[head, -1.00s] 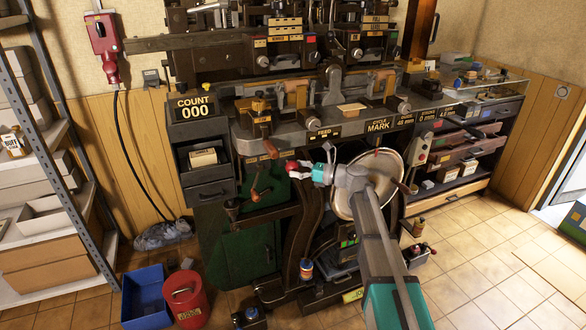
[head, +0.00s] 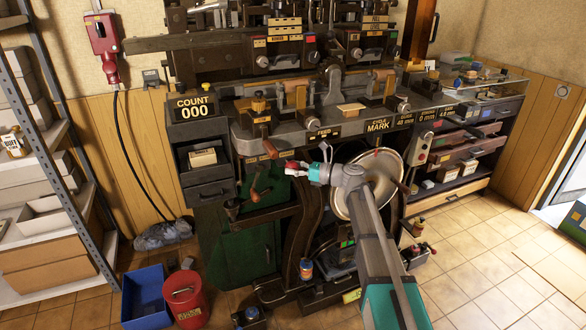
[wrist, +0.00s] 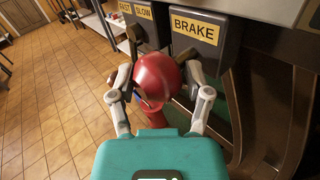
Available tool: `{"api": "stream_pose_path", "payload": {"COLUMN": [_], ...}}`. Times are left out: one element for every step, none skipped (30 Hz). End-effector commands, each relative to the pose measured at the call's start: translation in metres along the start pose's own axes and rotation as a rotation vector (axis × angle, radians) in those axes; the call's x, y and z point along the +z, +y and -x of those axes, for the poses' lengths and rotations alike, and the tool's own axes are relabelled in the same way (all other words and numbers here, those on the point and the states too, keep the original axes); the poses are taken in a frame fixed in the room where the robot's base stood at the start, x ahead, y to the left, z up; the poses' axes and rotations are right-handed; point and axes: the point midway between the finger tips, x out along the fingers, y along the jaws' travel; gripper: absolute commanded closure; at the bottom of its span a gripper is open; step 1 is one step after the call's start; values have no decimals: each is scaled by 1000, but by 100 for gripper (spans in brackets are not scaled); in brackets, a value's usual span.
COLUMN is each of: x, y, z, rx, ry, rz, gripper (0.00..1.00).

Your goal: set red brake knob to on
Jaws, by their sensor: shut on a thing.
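The red brake knob (wrist: 158,78) is a round red ball below the yellow BRAKE label (wrist: 193,27) in the wrist view. In the head view the red knob (head: 291,167) shows in front of the machine, left of the flywheel. My gripper (head: 303,169) reaches it from the right. In the wrist view my gripper (wrist: 160,85) has one finger on each side of the knob and is shut on it. The lever under the knob is mostly hidden, and no on or off marking can be read.
A brown handle (head: 262,184) hangs left of my gripper. The pale flywheel (head: 370,185) is behind my arm. A blue bin (head: 146,297) and a red can (head: 186,299) stand on the floor.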

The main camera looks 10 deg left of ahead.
Motion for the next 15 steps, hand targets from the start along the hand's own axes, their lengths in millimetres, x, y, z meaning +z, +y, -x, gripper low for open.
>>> {"api": "stream_pose_path", "payload": {"x": [0, 0, 0, -1, -1, -2, -2, -2, -3, -3, -3, -4, -4, -4, -4], "y": [3, 4, 6, 8, 10, 15, 18, 22, 26, 29, 32, 34, 35, 35, 35], "z": [-2, -1, 0, 1, 3, 7, 10, 12, 16, 19, 21, 22, 23, 24, 24], "rx": [8, 9, 9, 9, 10, 10, 11, 11, 11, 11, 11, 11, 11, 12, 12], "ry": [1, 0, 1, 1, 1, 1, 1, 1, 1, 1, 1, 1, 1, 1, 1], "rz": [0, 0, 0, 0, 0, 0, 0, 0, 0, 0, 0, 1, 1, 0, 1], "gripper": [97, 97, 97, 97, 97, 98, 98, 99, 99, 99, 99, 99, 99, 100, 100]}}
